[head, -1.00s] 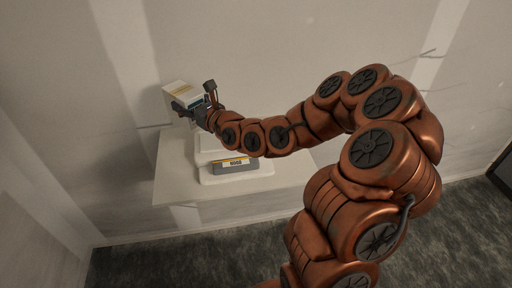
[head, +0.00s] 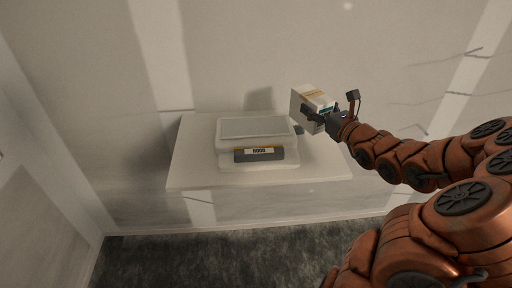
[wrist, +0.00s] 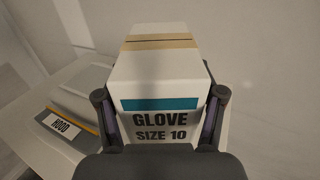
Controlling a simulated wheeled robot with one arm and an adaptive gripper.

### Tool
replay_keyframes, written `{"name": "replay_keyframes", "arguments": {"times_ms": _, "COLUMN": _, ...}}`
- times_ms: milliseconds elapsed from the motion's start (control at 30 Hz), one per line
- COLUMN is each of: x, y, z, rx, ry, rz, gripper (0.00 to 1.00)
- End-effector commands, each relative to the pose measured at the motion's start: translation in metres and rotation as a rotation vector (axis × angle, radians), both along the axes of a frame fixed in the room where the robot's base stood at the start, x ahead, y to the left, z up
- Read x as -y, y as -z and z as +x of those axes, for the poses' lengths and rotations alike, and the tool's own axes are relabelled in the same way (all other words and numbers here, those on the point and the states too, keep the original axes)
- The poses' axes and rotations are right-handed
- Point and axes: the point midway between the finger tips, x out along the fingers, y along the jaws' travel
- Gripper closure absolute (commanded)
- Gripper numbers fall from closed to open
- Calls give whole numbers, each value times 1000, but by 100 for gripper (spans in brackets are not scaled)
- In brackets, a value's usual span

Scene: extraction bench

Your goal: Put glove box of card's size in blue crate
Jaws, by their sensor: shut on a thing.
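My gripper (head: 323,113) is shut on a white glove box (head: 309,97) with a tan band and a teal stripe. In the wrist view the box (wrist: 160,67) reads "GLOVE SIZE 10", with a finger on each side of it. In the head view the gripper holds the box in the air over the right part of the white bench. No blue crate shows in either view.
A pale device with a flat top (head: 254,127) stands on the middle of the white bench (head: 195,165), left of the box. It bears a dark label plate on its front. The bench's left part is bare. A wall rises behind, and dark carpet (head: 220,255) lies in front.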

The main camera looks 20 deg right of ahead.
Motion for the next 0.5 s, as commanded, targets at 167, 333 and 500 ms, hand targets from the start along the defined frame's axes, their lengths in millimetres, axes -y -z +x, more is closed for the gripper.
{"name": "replay_keyframes", "arguments": {"times_ms": 167, "x": 28, "y": 24, "z": -31, "rx": -2, "ry": 27, "rz": 0, "gripper": 80}}
{"name": "replay_keyframes", "arguments": {"times_ms": 333, "x": 39, "y": 33, "z": -47, "rx": 1, "ry": 36, "rz": -1, "gripper": 80}}
{"name": "replay_keyframes", "arguments": {"times_ms": 500, "x": 43, "y": 35, "z": -46, "rx": 0, "ry": 36, "rz": 0, "gripper": 80}}
